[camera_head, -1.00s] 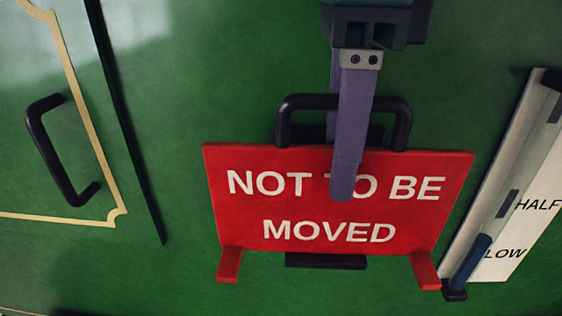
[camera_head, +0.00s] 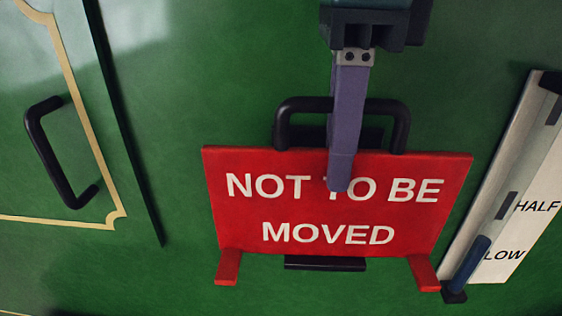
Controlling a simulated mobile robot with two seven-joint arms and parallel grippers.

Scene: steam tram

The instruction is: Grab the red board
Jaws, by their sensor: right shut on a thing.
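The red board (camera_head: 336,215) hangs against the green wall and reads "NOT TO BE MOVED" in white letters. It has a black handle (camera_head: 345,105) on top and two short red feet at its lower corners. My right gripper (camera_head: 337,180) comes in from above. One purple finger lies across the front of the handle and the board's upper face, covering part of the word "TO"; the other finger is hidden behind it. The gripper is shut on the board. My left gripper is not in view.
A black ledge (camera_head: 325,264) sits under the board's lower edge. A cream-lined panel with a black handle (camera_head: 58,152) is at the left.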

